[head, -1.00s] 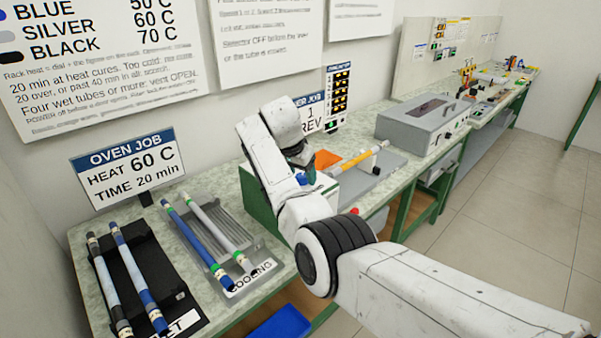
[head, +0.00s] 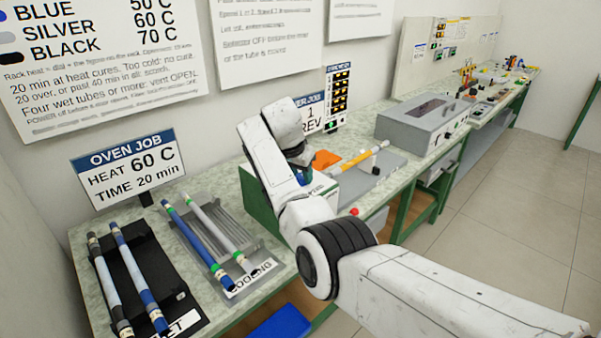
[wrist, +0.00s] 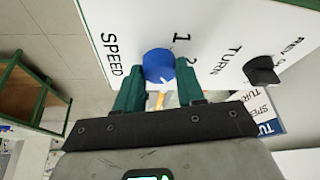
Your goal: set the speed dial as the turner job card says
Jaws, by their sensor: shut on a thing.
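In the wrist view a blue dial (wrist: 158,64) sits on the white panel (wrist: 120,22) between SPEED and the numbers 1 and 2. My gripper (wrist: 160,90) has its green fingers closed on the dial's sides. I cannot make out a pointer on the dial, so its setting is unclear. In the head view my gripper (head: 302,174) is at the front of the turner box (head: 262,205), mostly hidden by my arm. The turner job card (head: 311,115) stands behind it, partly hidden, showing 1 and REV.
A black knob (wrist: 262,70) marked TURN is on the same panel. A yellow rod (head: 362,156) lies on the turner. The cooling rack (head: 205,232) and a black rack (head: 130,275) hold rods at left. A grey oven-like box (head: 425,122) stands farther right.

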